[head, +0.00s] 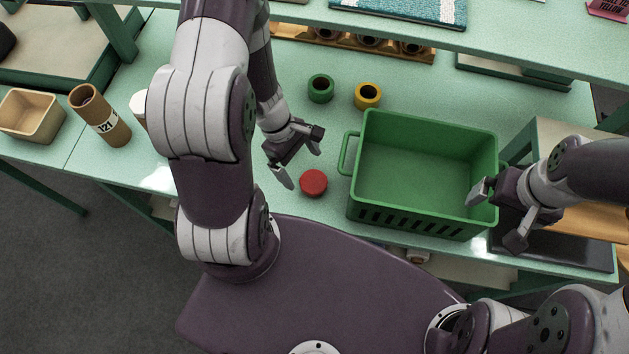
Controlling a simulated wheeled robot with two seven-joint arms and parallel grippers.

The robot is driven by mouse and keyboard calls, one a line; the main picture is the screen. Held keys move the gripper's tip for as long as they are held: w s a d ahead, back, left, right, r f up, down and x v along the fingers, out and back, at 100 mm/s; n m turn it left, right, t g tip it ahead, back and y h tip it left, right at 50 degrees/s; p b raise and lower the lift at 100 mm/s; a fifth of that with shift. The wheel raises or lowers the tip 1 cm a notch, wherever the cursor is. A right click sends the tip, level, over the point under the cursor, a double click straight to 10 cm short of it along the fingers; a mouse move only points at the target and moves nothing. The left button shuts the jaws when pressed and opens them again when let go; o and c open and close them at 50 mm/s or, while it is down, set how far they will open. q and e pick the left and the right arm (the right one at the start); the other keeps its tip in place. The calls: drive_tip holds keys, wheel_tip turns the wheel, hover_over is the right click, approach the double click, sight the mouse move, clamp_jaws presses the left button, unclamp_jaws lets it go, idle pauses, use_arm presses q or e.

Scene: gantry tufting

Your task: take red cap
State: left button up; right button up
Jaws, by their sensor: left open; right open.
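The red cap (313,182) is a small round disc lying on the pale green bench top, left of the green crate. My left gripper (300,168) is open just left of and above the cap; one finger points down beside it, and I cannot tell whether it touches. My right gripper (497,215) is open at the right wall of the green crate (488,150), with one finger near the rim and the other outside. The crate looks empty.
A green ring (320,88) and a yellow ring (368,95) stand behind the cap. A brown tube (101,115) and a tan bin (30,115) are at the left. A shelf (520,50) crosses the back. A dark tray (560,250) lies at the right.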

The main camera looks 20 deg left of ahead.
sight(313, 181)
use_arm(q)
drive_tip(key=x, duration=0.5)
drive_tip(key=shift+d, duration=0.45)
drive_tip(key=shift+f, duration=0.15)
drive_tip(key=shift+w, duration=0.1)
drive_tip(key=c, duration=1.2)
